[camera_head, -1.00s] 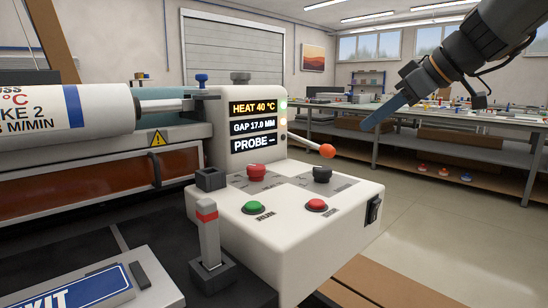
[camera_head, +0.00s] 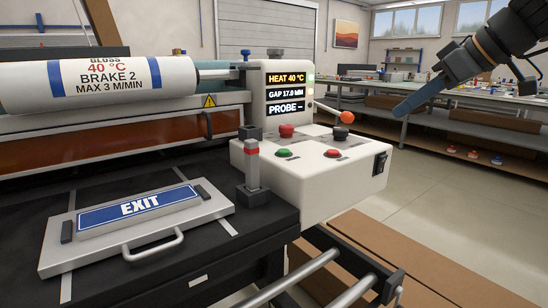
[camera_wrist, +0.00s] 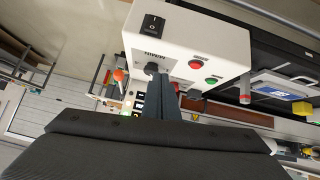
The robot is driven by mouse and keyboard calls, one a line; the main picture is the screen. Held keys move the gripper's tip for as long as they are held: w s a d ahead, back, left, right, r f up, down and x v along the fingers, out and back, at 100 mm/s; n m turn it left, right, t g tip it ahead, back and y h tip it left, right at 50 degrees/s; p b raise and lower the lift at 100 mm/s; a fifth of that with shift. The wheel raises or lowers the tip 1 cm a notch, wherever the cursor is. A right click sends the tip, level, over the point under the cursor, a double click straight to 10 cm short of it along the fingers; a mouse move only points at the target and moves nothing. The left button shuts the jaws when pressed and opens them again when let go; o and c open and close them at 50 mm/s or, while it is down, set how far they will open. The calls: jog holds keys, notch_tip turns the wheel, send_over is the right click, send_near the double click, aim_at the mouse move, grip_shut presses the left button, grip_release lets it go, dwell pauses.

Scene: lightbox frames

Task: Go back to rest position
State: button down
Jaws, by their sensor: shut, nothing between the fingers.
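My gripper (camera_head: 408,105) is at the upper right of the head view, its blue-grey fingers together and empty, pointing down and left. It hangs in the air to the right of the white control box (camera_head: 320,178) and apart from it. In the wrist view the fingers (camera_wrist: 160,100) show in front of the control box (camera_wrist: 190,50), with its black switch, red button and green button. The box's display reads HEAT 40 °C and GAP 17.0 MM; its PROBE line shows only a dash.
A tray (camera_head: 60,250) holds a blue EXIT sign (camera_head: 140,207). A red-banded post (camera_head: 252,165) stands beside the box. A white roll (camera_head: 90,82) is at left. Open floor (camera_head: 460,215) lies at right.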

jog(key=s+a+f+m+g+h, duration=0.1)
jog(key=s+a+f+g, duration=0.2)
jog(key=s+a+f, duration=0.3)
jog(key=s+a+f+m+g, duration=0.2)
jog(key=s+a+f, duration=0.1)
jog(key=a+f, duration=0.5)
jog(key=s+a+f+m+g+h+p, duration=0.1)
jog(key=s+a+f+m+g+h, duration=0.25)
jog(key=s+f, duration=1)
jog(key=d+r+m+h+p, duration=0.1)
jog(key=d+r+m+p, duration=0.1)
jog(key=d+r+p, duration=0.7)
jog(key=r+p, duration=0.1)
jog(key=p, duration=0.7)
jog(key=shift+d+r+t, duration=0.25)
jog(key=shift+t, duration=0.1)
jog(key=shift+a, duration=0.1)
